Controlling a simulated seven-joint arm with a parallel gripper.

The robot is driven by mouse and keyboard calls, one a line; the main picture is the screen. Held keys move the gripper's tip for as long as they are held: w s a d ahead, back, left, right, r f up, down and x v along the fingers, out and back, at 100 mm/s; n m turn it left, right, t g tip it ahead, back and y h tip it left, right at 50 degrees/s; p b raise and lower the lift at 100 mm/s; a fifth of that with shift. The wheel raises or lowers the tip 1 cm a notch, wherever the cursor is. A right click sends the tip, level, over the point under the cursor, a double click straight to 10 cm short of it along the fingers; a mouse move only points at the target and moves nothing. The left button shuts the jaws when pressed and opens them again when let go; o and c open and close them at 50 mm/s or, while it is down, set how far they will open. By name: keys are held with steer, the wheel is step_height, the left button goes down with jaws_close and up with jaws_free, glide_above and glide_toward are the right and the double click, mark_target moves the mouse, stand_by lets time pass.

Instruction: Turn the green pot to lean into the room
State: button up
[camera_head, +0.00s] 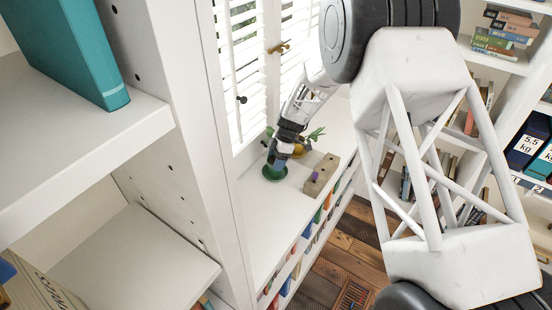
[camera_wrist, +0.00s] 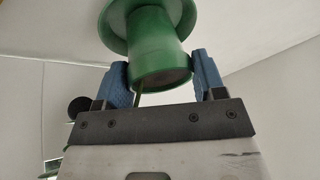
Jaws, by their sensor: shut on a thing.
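The green pot (camera_wrist: 160,55) shows large in the wrist view, with its wide green saucer (camera_wrist: 115,30) at its base. My gripper (camera_wrist: 165,75) has its blue fingers on both sides of the pot near its rim and is shut on it. In the head view my gripper (camera_head: 279,158) comes down over the saucer (camera_head: 273,174) on the white windowsill (camera_head: 262,215), hiding most of the pot. A thin green stem shows beside the left finger in the wrist view. The plant's lean is hard to tell.
A yellow pot (camera_head: 300,151) with leaves (camera_head: 316,134) stands close to the right. A wooden block (camera_head: 325,168) with a small purple thing (camera_head: 315,176) lies nearby. White shutters (camera_head: 240,75) stand just behind. The front of the sill is clear.

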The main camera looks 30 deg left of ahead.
stand_by(0.3)
steer(key=o, duration=1.3)
steer(key=shift+c, duration=0.2)
steer(key=v, duration=0.7)
steer(key=shift+r, duration=0.35)
steer(key=shift+w+d, duration=0.1)
steer(key=shift+w, duration=0.05)
